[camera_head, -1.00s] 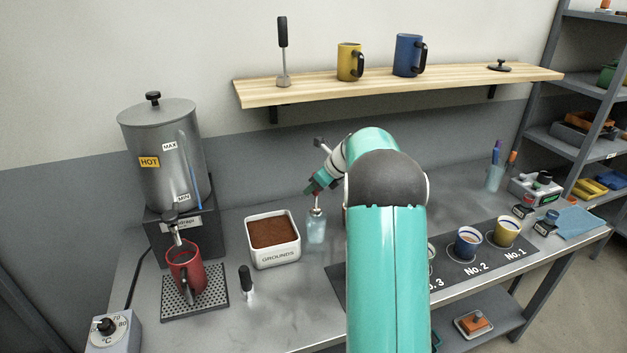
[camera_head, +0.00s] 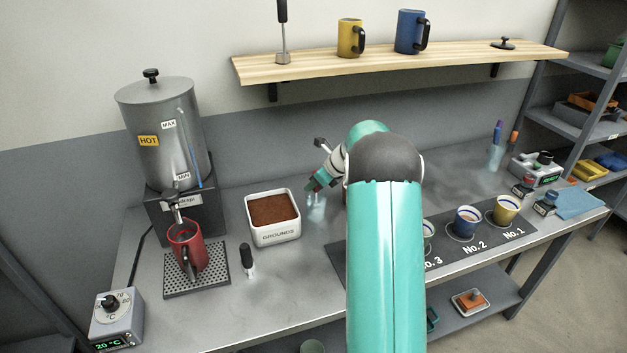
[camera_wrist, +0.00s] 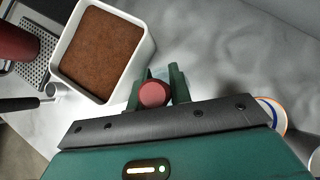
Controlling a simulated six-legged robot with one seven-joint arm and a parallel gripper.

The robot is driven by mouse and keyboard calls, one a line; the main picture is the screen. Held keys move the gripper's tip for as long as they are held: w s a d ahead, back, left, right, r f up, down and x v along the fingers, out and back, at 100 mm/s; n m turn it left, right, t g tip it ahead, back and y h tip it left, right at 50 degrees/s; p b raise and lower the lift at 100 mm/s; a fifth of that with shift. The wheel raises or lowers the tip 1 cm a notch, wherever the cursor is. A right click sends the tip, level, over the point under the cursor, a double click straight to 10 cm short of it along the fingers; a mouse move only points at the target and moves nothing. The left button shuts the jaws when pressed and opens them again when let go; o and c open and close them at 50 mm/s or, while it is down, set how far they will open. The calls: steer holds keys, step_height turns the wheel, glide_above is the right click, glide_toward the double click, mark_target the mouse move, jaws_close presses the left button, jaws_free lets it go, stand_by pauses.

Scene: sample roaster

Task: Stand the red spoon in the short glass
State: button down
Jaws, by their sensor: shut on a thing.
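My gripper (camera_head: 315,188) is shut on the red spoon, its fingers pointing down. In the wrist view my gripper (camera_wrist: 157,88) has the round red end of the spoon (camera_wrist: 152,95) between its two fingers, seen from above. The short glass (camera_head: 316,208), pale blue and clear, stands on the bench directly below my gripper, just right of the grounds box. The fingers are close to its rim. In the wrist view a bit of the glass (camera_wrist: 160,73) shows behind the spoon end. The spoon's lower part is hidden, so I cannot tell how deep it is in the glass.
The grounds box (camera_head: 274,237) is close on the left. A red mug (camera_head: 187,250) is farther left under the boiler. Cups on a dark mat (camera_head: 435,262) are to the right, partly behind my arm.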

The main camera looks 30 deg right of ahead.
steer(key=c, duration=1.2)
jaws_free()
steer(key=v, duration=1.3)
steer(key=shift+s+d+r, duration=0.1)
steer(key=shift+s+r, duration=0.2)
